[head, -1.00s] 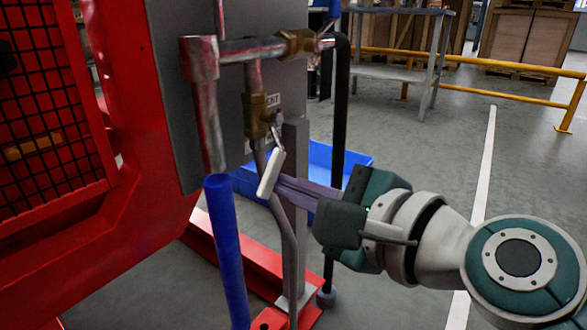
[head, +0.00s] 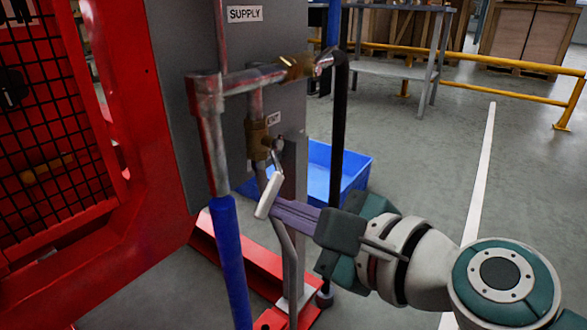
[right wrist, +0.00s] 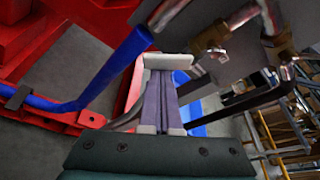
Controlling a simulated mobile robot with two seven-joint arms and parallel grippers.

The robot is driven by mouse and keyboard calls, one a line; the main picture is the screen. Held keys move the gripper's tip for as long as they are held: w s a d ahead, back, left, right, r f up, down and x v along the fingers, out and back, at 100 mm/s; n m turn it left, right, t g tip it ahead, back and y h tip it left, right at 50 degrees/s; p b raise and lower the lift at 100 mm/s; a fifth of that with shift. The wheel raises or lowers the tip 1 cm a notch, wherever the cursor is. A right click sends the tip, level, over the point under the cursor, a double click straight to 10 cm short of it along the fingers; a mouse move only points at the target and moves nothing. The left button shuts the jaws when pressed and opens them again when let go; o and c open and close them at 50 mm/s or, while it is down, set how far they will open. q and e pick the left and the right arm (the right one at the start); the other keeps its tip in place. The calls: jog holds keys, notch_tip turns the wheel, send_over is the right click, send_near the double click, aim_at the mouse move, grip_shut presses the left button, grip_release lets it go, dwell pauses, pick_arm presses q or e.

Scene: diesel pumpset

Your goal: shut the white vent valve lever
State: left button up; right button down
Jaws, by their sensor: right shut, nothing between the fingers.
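The white vent valve lever (head: 268,195) hangs below the brass vent valve (head: 257,138), tilted with its lower end to the left. My right gripper (head: 280,208) comes in from the right. Its purple fingers are closed together and empty, with the tips at or very near the lever's right side; I cannot tell whether they touch. In the right wrist view the lever's white grip (right wrist: 168,61) lies crosswise just beyond the fingertips (right wrist: 160,76). My left gripper is not in view.
A blue hose (head: 228,255) and a metal pipe (head: 212,150) stand left of the lever. A grey post (head: 296,180) and a black pipe (head: 340,120) stand close on the right. A blue bin (head: 356,178) sits behind. The floor at right is open.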

aim_at(271, 198)
jog(key=shift+s+a+r+m+g+y+p, duration=0.35)
jog(key=shift+r+m+p, duration=0.4)
jog(key=shift+p, duration=0.9)
jog(key=shift+s+a+r+m+g+y+p, duration=0.25)
jog(key=shift+r+m+g+p, duration=0.35)
jog(key=shift+m+p, duration=0.75)
jog(key=shift+s+a+r+m+g+y+p, duration=0.2)
jog(key=shift+s+r+m+g+p, duration=0.3)
jog(key=shift+p, duration=1.45)
jog(key=shift+r, duration=0.1)
